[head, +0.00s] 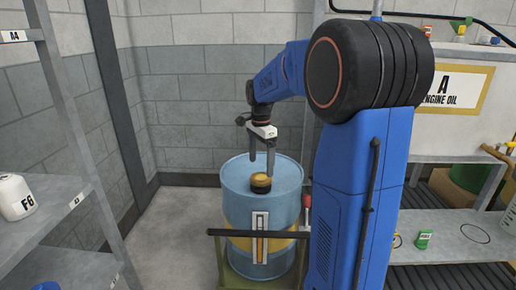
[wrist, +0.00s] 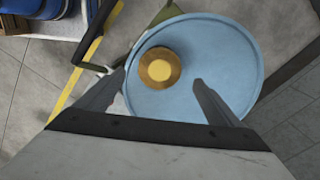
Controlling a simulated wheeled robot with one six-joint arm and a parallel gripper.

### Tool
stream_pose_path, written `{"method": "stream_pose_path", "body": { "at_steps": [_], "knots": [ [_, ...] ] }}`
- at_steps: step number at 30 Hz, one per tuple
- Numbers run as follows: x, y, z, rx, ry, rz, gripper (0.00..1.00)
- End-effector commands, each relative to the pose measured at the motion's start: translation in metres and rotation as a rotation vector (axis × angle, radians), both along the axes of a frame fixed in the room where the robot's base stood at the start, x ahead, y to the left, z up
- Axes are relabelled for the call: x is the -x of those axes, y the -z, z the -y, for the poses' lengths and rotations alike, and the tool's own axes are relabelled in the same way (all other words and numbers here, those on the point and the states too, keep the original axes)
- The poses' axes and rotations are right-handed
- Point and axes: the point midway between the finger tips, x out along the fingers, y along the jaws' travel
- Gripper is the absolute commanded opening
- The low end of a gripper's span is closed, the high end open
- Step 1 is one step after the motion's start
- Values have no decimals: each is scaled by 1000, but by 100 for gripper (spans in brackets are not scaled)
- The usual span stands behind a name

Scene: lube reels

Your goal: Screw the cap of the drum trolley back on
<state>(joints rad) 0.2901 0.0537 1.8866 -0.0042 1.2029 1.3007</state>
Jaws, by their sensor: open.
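The drum (head: 240,200) is light blue with a yellow band and stands upright on the trolley (head: 228,262). The cap (head: 261,180) is brassy yellow with a dark lower part and sits on the drum's top. In the wrist view the cap (wrist: 159,68) shows as a round disc on the drum's lid (wrist: 230,60), left of centre and beyond the fingers. My gripper (head: 261,172) points down over the drum. It is open and empty, its fingers apart on the wrist view's left and right (wrist: 160,85). Whether the cap is seated on its opening or threaded cannot be told.
A trolley handle bar (head: 258,232) runs across the drum's front. A grey shelf with a white jug (head: 14,197) stands at left. A shelf with an engine oil tank (head: 455,90) and a green can (head: 424,239) is at right. A block wall is behind; floor left of the drum is clear.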

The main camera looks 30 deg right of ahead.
Motion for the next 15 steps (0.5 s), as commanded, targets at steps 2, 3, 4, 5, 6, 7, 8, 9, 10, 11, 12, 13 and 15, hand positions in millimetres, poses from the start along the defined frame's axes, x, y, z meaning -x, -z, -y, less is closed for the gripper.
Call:
{"method": "stream_pose_path", "body": {
  "at_steps": [2, 3, 4, 5, 6, 7, 8, 9, 10, 11, 12, 13, 15],
  "knots": [
    [-1, -5, -1, 4, -109, -1, 88],
    [-2, -8, -2, 6, -181, -3, 88],
    [-2, -11, -2, 7, -238, -4, 88],
    [-3, -13, -3, 9, -298, -6, 88],
    [-3, -17, -3, 12, -379, -8, 88],
    [-4, -19, -4, 14, -438, -11, 88],
    [-4, -22, -4, 15, -498, -13, 88],
    [-5, -25, -4, 17, -578, -16, 88],
    [-5, -28, -5, 18, -637, -19, 88],
    [-5, -30, -5, 20, -697, -23, 88],
    [-6, -34, -6, 21, -776, -25, 88],
    [-6, -36, -6, 22, -835, -28, 88],
    [-6, -42, -7, 23, -974, -36, 88]
  ]
}}
